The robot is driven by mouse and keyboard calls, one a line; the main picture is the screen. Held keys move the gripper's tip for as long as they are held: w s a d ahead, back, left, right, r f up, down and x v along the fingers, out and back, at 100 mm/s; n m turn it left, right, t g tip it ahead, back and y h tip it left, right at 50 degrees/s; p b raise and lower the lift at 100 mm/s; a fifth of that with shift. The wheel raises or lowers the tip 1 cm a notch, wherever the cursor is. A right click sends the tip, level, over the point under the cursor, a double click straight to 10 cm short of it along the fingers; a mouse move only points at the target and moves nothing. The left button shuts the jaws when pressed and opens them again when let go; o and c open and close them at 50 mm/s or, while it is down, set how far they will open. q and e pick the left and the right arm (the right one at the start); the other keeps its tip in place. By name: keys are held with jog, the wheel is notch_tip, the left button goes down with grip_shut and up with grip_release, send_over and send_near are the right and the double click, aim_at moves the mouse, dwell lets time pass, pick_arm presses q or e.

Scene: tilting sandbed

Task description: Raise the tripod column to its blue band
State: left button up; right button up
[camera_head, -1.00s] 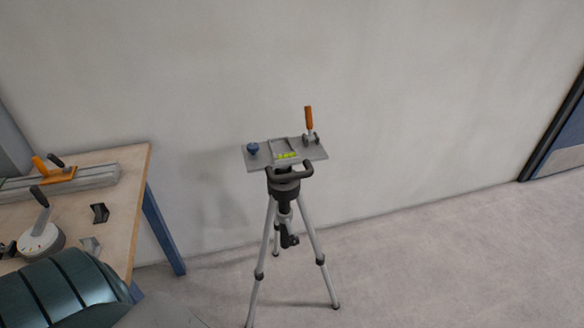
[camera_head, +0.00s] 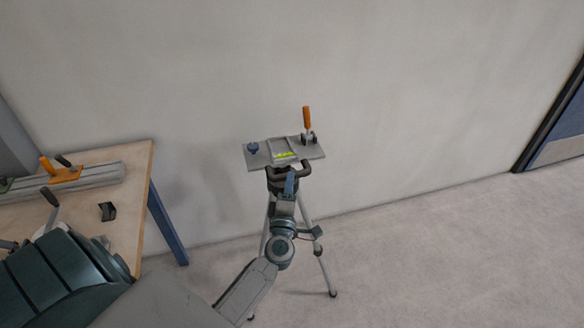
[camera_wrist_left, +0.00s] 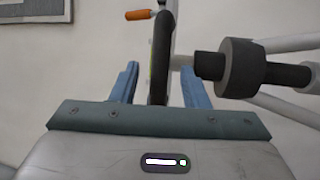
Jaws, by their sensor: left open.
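The tripod (camera_head: 318,262) stands on the floor before the wall, its legs spread. Its grey top plate (camera_head: 312,153) carries a yellow-green level, a blue knob (camera_head: 253,148) and an orange-handled lever (camera_head: 307,118). A dark curved handle (camera_head: 305,169) sits just under the plate. My left gripper (camera_head: 291,182) is open at the tripod head and hides most of the column. In the left wrist view, the dark handle (camera_wrist_left: 161,50) shows between my open blue fingers (camera_wrist_left: 158,76). A dark knobbed part (camera_wrist_left: 240,70) is right of them. I see no blue band. My right gripper is out of view.
A wooden workbench (camera_head: 130,190) with blue legs stands at the left. It holds a grey rail with an orange clamp (camera_head: 62,174) and a small dark block (camera_head: 107,211). The floor right of the tripod is clear up to a blue door (camera_head: 565,130).

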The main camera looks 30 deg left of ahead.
pick_arm(q)
jog(key=x, duration=0.6)
jog(key=shift+p, duration=0.35)
grip_shut()
